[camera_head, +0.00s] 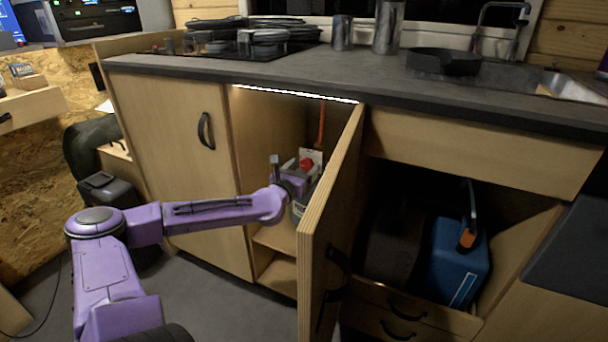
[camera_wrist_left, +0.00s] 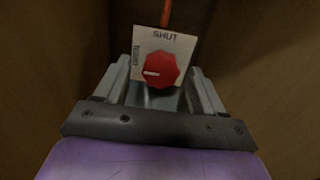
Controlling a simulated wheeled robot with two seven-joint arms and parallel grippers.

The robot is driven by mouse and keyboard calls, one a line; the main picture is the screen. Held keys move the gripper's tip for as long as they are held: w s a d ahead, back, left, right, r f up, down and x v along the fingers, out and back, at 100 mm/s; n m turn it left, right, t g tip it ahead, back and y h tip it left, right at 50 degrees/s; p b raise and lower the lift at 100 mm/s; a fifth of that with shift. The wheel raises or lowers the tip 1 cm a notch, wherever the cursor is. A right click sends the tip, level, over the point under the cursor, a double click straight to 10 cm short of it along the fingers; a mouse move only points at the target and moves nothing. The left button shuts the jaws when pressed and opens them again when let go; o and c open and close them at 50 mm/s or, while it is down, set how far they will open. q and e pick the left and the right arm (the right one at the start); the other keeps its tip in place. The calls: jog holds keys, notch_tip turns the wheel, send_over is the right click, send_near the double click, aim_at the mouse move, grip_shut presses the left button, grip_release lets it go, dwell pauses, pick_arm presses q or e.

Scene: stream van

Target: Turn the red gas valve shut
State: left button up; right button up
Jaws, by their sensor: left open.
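The red gas valve (camera_head: 306,163) is inside the open cabinet under the counter. In the left wrist view the red knob (camera_wrist_left: 162,66) sits on a pale plate (camera_wrist_left: 180,45) marked SHUT at the top and OPEN at the left. The knob's white mark points left, toward OPEN. My left gripper (camera_head: 288,172) reaches into the cabinet. In the wrist view its fingers (camera_wrist_left: 160,90) are apart, one on each side below the knob, with nothing between them. I cannot tell whether they touch it. My right gripper is out of view.
The open cabinet door (camera_head: 330,220) stands just right of my left gripper. A cabinet shelf (camera_head: 275,238) lies below it. A red hose (camera_head: 321,125) runs up from the valve. A blue container (camera_head: 455,265) stands in the open bay at right. The counter (camera_head: 330,75) is overhead.

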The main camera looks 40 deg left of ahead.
pick_arm(q)
jog(key=shift+w+a, duration=0.1)
jog(key=shift+w, duration=0.25)
jog(key=c, duration=1.1)
jog(key=shift+o, duration=0.2)
